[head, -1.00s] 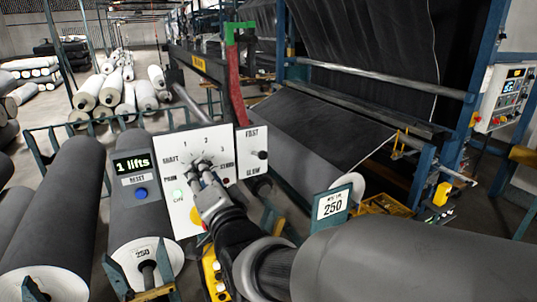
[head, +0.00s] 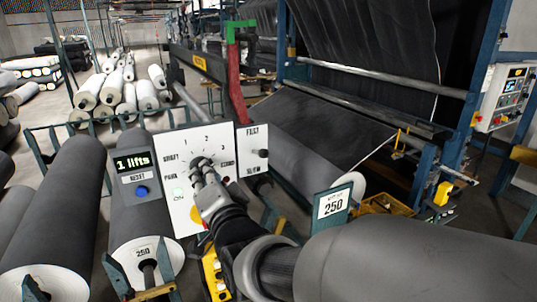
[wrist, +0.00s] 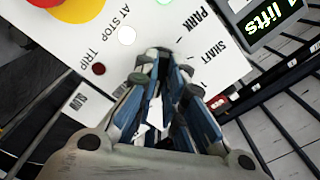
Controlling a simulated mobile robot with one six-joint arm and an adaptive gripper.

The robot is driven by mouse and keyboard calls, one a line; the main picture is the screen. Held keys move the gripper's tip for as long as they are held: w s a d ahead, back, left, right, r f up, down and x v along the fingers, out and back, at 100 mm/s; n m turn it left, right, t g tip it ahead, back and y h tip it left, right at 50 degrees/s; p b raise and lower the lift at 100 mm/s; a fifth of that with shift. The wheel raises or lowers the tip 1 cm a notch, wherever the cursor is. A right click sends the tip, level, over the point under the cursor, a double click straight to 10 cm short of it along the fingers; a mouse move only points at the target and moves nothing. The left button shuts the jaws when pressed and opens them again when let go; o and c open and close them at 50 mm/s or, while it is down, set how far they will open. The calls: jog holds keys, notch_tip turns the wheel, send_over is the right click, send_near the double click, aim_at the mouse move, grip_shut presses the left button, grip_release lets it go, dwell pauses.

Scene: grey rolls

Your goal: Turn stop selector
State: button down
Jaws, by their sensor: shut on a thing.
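The stop selector is a dark round knob (head: 200,162) on a white control panel (head: 172,150), among the marks PARK, SHAFT, 1, 2 and 3. My gripper (head: 205,173) is shut on the knob, with its fingers pointing into the panel. In the wrist view, my blue-and-grey gripper fingers (wrist: 158,85) close in front of the panel (wrist: 100,40) and hide most of the knob. I cannot tell which mark the knob points to. A display (head: 132,163) left of the panel reads "1 lifts".
A blue reset button (head: 141,191) sits below the display. A yellow plate with a red button (wrist: 80,8) is on the panel. A side plate (head: 252,150) carries a small dark lever.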

jog(key=n+b, duration=1)
jog(key=n, duration=1.3)
jog(key=shift+d+b, duration=0.1)
jog(key=shift+b, duration=0.3)
jog(key=shift+n, duration=0.4)
jog(key=c, duration=1.7)
grip_release()
